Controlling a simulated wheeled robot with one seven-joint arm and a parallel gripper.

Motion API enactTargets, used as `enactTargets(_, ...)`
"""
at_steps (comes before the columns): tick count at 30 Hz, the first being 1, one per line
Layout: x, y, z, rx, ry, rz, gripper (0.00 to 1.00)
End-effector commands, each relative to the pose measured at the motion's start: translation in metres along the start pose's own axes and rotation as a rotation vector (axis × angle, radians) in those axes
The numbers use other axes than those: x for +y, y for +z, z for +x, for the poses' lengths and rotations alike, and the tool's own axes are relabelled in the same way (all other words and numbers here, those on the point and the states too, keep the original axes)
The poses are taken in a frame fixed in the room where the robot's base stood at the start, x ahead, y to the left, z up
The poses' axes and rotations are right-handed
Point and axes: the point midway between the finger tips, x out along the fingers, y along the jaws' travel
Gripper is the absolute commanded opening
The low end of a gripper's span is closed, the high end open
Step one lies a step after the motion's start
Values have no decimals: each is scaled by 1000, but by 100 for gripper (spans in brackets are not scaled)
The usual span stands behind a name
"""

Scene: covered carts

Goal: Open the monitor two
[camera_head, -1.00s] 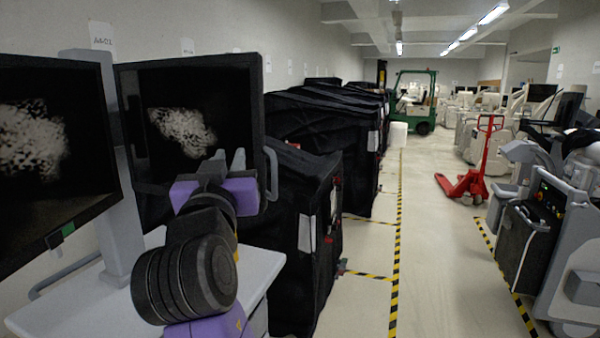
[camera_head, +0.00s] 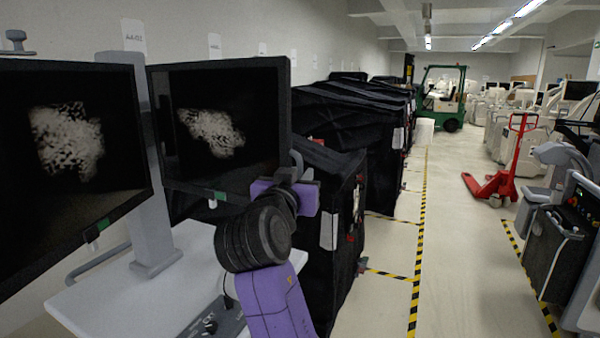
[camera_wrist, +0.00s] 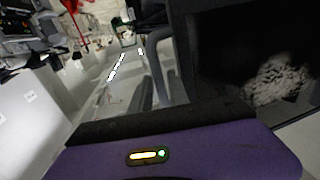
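Two black monitors stand side by side on a grey stand, both showing a pale speckled image. The right monitor (camera_head: 225,120) has a grey curved handle (camera_head: 297,162) at its lower right edge. The left monitor (camera_head: 65,150) is nearer to me. My gripper (camera_head: 288,174), with a purple body, is at the handle. In the wrist view, the handle (camera_wrist: 155,50) runs down between the grey fingers (camera_wrist: 160,92), which look apart. Contact with the handle is not clear. The right monitor's screen shows at the right there (camera_wrist: 270,80).
A white cart top (camera_head: 130,290) lies under the monitors. Black covered carts (camera_head: 325,215) stand close behind and right of my gripper. The aisle (camera_head: 465,260) is free, with a red pallet jack (camera_head: 505,175) and a grey machine (camera_head: 555,245) at its right.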

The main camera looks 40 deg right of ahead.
Motion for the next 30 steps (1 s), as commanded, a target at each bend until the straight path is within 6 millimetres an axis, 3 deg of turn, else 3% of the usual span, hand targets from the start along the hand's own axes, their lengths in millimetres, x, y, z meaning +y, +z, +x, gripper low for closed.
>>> enactTargets(8, 0, 0, 2, 0, -1, 0, 21)
enactTargets(12, 0, 0, 2, 0, -1, 0, 0)
enactTargets(30, 0, 0, 2, 0, 0, 0, 0)
